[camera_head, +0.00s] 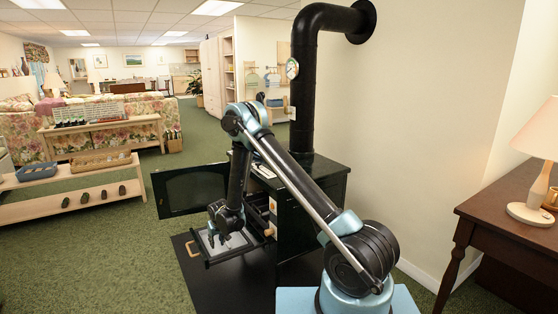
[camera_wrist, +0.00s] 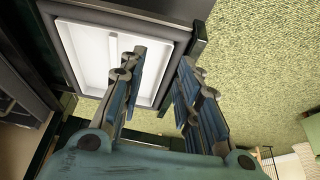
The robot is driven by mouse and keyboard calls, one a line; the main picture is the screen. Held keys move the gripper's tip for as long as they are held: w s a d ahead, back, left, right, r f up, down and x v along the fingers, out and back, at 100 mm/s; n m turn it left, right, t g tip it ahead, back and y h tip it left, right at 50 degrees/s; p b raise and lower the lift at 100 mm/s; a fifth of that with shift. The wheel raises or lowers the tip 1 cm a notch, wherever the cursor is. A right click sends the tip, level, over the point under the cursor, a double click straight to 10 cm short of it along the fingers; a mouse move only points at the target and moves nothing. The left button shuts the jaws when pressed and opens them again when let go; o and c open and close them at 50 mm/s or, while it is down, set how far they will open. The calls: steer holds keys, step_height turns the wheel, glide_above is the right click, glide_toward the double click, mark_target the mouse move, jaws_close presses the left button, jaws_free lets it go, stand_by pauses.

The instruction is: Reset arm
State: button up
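My arm reaches out and bends down to the left of the dark stove (camera_head: 312,215). My gripper (camera_head: 222,236) points down at a pulled-out dark-framed drawer or tray (camera_head: 238,254) with a pale inside. In the wrist view my gripper (camera_wrist: 163,62) has its two fingers apart, with nothing seen between them. The white inside of the tray (camera_wrist: 85,45) shows behind and left of the fingers. I cannot tell whether the fingertips touch it.
The stove's dark door (camera_head: 185,190) stands open to the left. A black floor plate (camera_head: 235,290) lies below. A wooden bench (camera_head: 70,205) with several small dark objects is at left. A brown table (camera_head: 510,215) with a lamp (camera_head: 540,150) is at right.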

steer(key=w+d+r+m, duration=0.1)
steer(key=d+r, duration=0.6)
steer(key=r, duration=0.2)
steer(key=w+d+r, duration=0.1)
steer(key=d+r, duration=0.5)
steer(key=r, duration=0.3)
steer(key=s+d+r+m+h, duration=0.1)
steer(key=s+d+r, duration=0.2)
steer(key=d+r, duration=0.45)
steer(key=s+d+r+m+h, duration=0.1)
steer(key=s+d+r, duration=0.3)
steer(key=d+r, duration=0.4)
steer(key=s+d+r+m+g, duration=0.1)
steer(key=s+d+r, duration=0.2)
steer(key=s+d, duration=0.4)
steer(key=s+d+r, duration=0.2)
steer(key=s+d, duration=0.5)
steer(key=s+d+f+m, duration=0.1)
steer(key=s+d+f, duration=0.1)
steer(key=s, duration=0.7)
steer(key=s+d+f+m, duration=0.1)
steer(key=s+d+f, duration=0.1)
steer(key=s+d, duration=0.3)
steer(key=s, duration=0.4)
steer(key=shift+s+d+f+g, duration=0.15)
steer(key=shift+s+d+g, duration=0.1)
steer(key=shift+s+g, duration=0.15)
steer(key=shift+w, duration=0.1)
